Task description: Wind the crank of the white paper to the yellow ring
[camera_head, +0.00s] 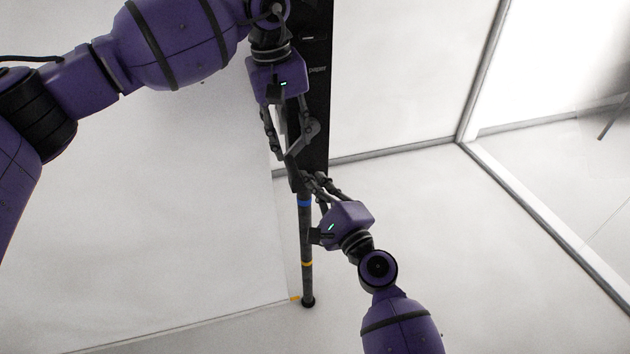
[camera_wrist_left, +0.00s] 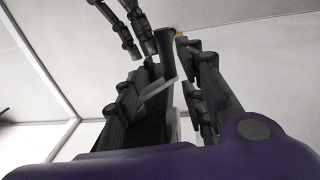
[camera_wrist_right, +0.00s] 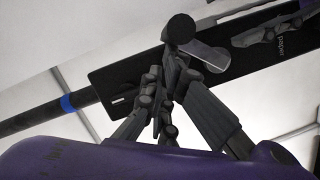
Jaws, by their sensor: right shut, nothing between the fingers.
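The white paper (camera_head: 150,200) is a large sheet filling the left of the head view. Beside its edge stands a dark pole (camera_head: 306,235) with a blue band (camera_head: 304,201) and, lower, a yellow ring (camera_head: 307,263). The crank has a dark round handle (camera_wrist_right: 181,28) and a silver arm (camera_wrist_right: 207,54). My left gripper (camera_head: 292,155) has its fingers apart on either side of the crank area; contact is unclear. My right gripper (camera_head: 311,181) is shut and empty, just below the left one, its fingertips close to the handle in the right wrist view.
A black upright panel (camera_head: 319,120) marked "paper" stands behind the grippers. The two grippers are very close together. A white wall (camera_head: 390,80) and a framed glass partition (camera_head: 540,215) stand at the right. The floor (camera_head: 480,280) is clear at lower right.

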